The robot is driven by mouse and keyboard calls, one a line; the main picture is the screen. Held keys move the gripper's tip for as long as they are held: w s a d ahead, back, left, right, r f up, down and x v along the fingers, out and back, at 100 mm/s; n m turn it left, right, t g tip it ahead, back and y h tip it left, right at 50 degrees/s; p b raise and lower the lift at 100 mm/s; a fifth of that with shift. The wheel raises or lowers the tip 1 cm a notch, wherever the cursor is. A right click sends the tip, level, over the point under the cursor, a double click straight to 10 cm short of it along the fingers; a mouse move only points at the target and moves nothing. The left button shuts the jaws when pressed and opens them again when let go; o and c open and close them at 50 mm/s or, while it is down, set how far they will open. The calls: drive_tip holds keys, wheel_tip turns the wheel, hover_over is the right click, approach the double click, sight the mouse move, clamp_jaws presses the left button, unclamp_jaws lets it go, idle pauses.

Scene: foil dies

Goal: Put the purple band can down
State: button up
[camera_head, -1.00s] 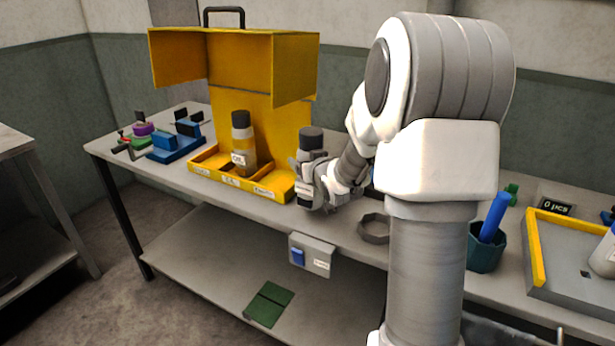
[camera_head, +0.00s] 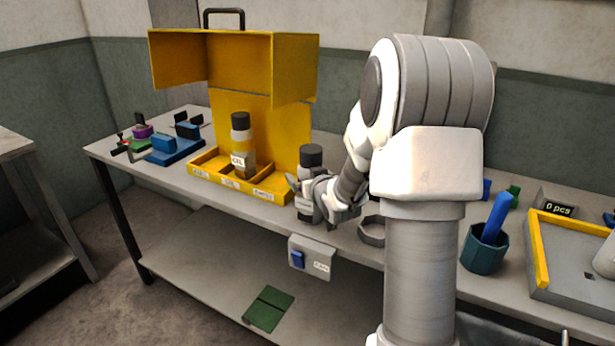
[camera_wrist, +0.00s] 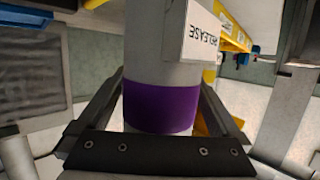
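The purple band can (camera_head: 310,176) is a grey can with a dark cap. It is upright at the bench's front edge, right of the yellow case. In the wrist view the can (camera_wrist: 160,60) shows a purple band and a white label reading RELEASE, upside down. My gripper (camera_head: 308,196) has one finger on each side of the can and appears shut on it. The wrist view shows the fingers (camera_wrist: 160,100) against the can's sides near the band. I cannot tell whether the can's base touches the bench (camera_head: 258,211).
An open yellow case (camera_head: 295,68) has a compartment tray (camera_head: 208,181) holding another can (camera_head: 242,140) with a yellow band. A grey ring (camera_head: 371,232) lies right of my gripper. A teal cup (camera_head: 483,253) and yellow-edged tray (camera_head: 540,252) stand farther right. Blue fixtures (camera_head: 178,154) stand left.

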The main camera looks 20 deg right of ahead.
drive_tip(key=p+v, duration=0.1)
drive_tip(key=v, duration=1.1)
drive_tip(key=shift+p, duration=0.3)
drive_tip(key=shift+r, duration=0.2)
